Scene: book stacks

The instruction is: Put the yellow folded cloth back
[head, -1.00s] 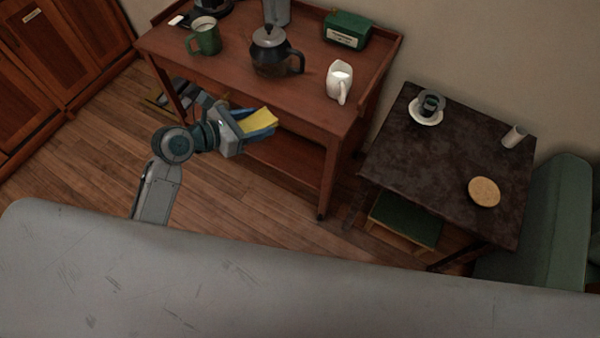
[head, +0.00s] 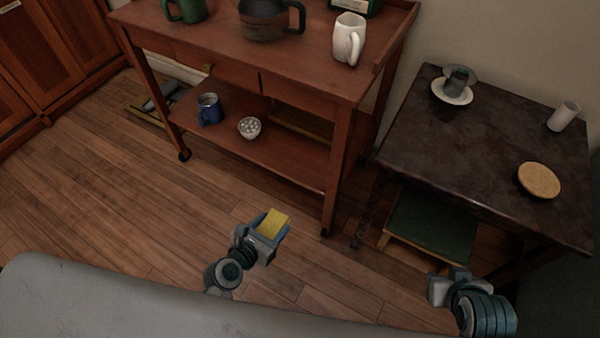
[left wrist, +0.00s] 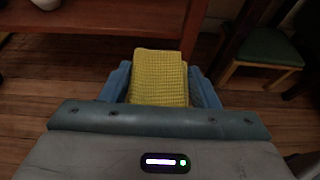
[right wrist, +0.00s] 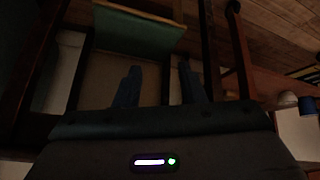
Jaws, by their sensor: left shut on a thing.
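The yellow folded cloth (head: 275,221) is held in my left gripper (head: 269,228), above the wooden floor in front of the cart. In the left wrist view the cloth (left wrist: 158,78) fills the space between the two blue fingers and shows a waffle texture. My right gripper (head: 448,280) is in front of the dark side table, low at the right of the head view. In the right wrist view its fingers (right wrist: 158,88) stand apart with nothing between them.
The wooden cart (head: 270,70) holds mugs and a coffee pot on top. Its lower shelf has a blue mug (head: 209,108) and a white bowl (head: 250,128). The dark table (head: 480,145) stands at right, with a green-topped stool (head: 432,225) below. Floor (head: 120,200) at left is clear.

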